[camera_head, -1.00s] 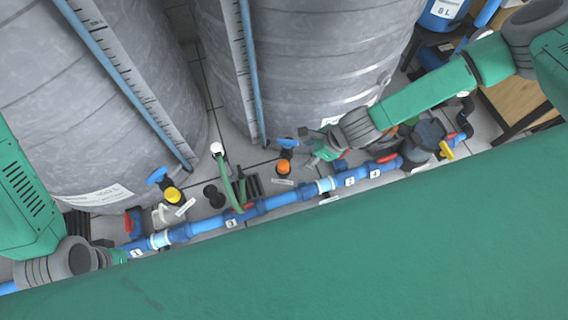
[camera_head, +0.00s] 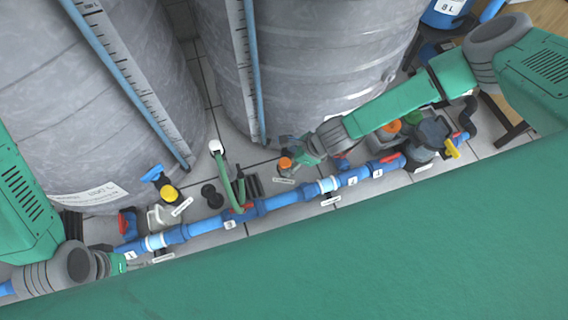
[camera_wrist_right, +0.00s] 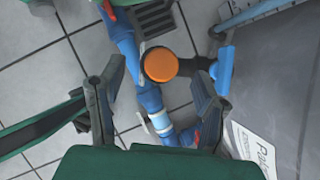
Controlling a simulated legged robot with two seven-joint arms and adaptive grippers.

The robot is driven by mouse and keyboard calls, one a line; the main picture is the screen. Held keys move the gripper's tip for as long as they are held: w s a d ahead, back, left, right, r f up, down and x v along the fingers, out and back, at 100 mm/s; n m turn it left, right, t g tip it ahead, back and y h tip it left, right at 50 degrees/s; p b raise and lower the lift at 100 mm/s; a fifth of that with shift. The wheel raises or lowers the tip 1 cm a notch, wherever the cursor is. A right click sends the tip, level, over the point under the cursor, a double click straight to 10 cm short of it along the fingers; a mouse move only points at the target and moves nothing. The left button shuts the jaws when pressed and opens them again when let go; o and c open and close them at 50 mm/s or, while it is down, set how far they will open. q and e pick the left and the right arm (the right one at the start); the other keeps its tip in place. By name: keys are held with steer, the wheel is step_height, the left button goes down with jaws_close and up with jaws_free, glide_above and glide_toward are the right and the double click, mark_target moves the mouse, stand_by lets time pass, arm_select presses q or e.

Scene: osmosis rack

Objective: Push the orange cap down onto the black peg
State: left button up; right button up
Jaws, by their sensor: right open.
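The orange cap (camera_head: 285,163) stands behind the blue pipe in the head view, at the tip of my right gripper (camera_head: 302,155). In the right wrist view the round orange cap (camera_wrist_right: 161,65) has a dark rim and lies between the two spread fingers of my open right gripper (camera_wrist_right: 157,78), ahead of them. The fingers appear apart from it. The black peg is hidden under the cap or cannot be made out; how far down the cap sits cannot be told. My left gripper (camera_head: 118,260) is low at the left, by the pipe's left end; its fingers are unclear.
The blue pipe (camera_head: 190,231) with red-handled valves runs across the floor. Two large grey tanks (camera_head: 310,60) stand behind. A yellow cap (camera_head: 169,194), a white-topped green hose (camera_head: 216,147) and a dark pump housing (camera_head: 432,135) are nearby.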

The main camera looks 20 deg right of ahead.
mark_target(287, 162)
steer(key=b+x, duration=0.1)
steer(key=x, duration=0.1)
steer(key=b+x, duration=0.1)
steer(key=x, duration=0.1)
steer(key=shift+d+f+b, duration=0.25)
steer(key=shift+f+b, duration=0.1)
steer(key=shift+f, duration=0.2)
steer(key=shift+r, duration=0.15)
steer(key=c, duration=0.9)
